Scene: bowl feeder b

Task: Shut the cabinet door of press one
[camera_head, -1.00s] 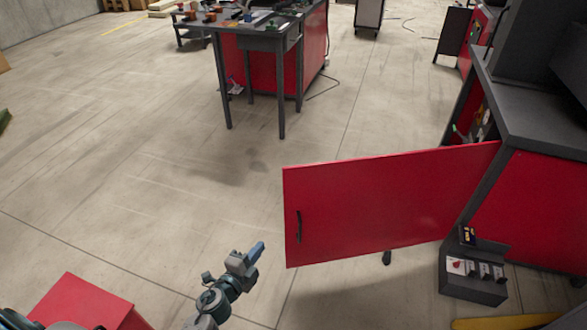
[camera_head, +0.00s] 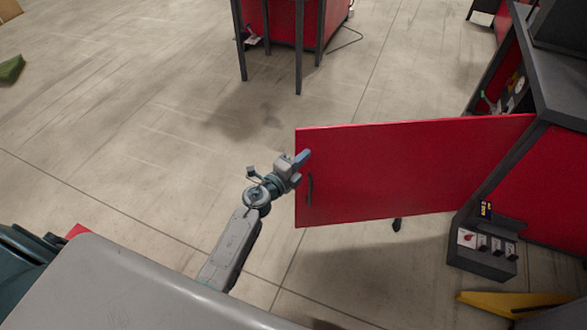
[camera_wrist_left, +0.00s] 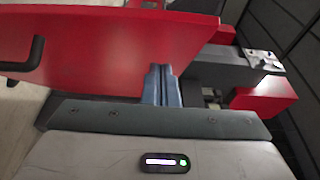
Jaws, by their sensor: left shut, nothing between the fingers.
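The red cabinet door (camera_head: 410,172) of the press stands wide open in the head view, hinged at the grey cabinet (camera_head: 560,75) on the right. Its black handle (camera_head: 310,189) is near the door's free left edge. My left gripper (camera_head: 303,159) is shut and empty at that free edge, overlapping the door's upper left corner in the picture; I cannot tell whether it touches. In the left wrist view, the shut fingers (camera_wrist_left: 161,85) are in front of the red door (camera_wrist_left: 110,60), with the handle (camera_wrist_left: 30,55) to the left. My right gripper is not in view.
A yellow floor piece (camera_head: 520,303) lies at the lower right. A dark-legged table with a red cabinet (camera_head: 290,25) stands at the back. The floor left of the door is clear.

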